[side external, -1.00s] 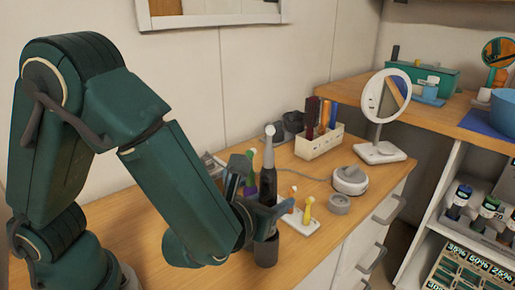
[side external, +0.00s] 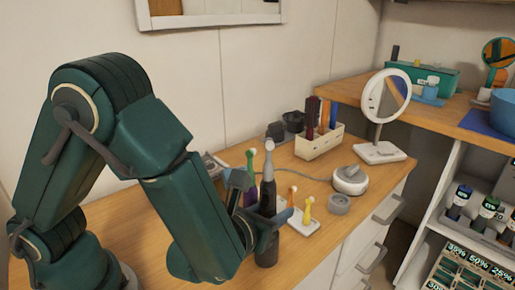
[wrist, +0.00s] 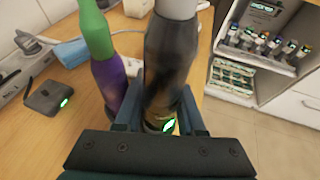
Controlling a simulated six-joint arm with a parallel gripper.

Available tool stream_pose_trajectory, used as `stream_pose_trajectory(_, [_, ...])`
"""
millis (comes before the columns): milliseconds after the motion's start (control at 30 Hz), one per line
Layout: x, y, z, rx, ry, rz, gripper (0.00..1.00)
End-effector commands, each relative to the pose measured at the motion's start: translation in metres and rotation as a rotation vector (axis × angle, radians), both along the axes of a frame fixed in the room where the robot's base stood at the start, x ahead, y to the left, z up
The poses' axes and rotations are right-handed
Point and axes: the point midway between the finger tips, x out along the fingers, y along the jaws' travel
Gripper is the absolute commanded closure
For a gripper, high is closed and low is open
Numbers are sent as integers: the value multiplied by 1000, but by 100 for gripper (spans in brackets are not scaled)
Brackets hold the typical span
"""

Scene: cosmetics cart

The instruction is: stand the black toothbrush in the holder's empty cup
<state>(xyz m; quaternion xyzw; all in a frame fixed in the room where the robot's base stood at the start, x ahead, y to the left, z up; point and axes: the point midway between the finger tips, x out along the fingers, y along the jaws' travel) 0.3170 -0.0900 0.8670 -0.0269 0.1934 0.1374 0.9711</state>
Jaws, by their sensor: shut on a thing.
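The black toothbrush (side external: 268,196) with a grey upper part and white head stands upright between the fingers of my gripper (side external: 264,203). In the wrist view its dark handle (wrist: 170,50) rises between the fingers, with a green light low down near the jaws. My gripper is shut on the handle. A dark cup (side external: 267,250) is directly below the fingers. The brush's lower end is hidden there, and I cannot tell how deep it sits. A green and purple toothbrush (wrist: 105,75) stands just left of the black one in the wrist view.
A white stand with small yellow and orange brush heads (side external: 304,224) is right of my gripper. Beyond are a grey ring (side external: 339,204), a white charger (side external: 350,180), a cream organizer (side external: 318,145) and a round mirror (side external: 386,97). A black device (wrist: 55,96) lies left in the wrist view.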

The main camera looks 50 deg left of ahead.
Motion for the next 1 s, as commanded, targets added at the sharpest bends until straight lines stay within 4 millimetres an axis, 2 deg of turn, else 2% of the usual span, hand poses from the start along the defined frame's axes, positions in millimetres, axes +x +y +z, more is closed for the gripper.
stream_pose_trajectory(967, [0,0,-23,0,-1,-2,100])
stream_pose_trajectory(1000, [0,-1,-23,0,-1,-2,54])
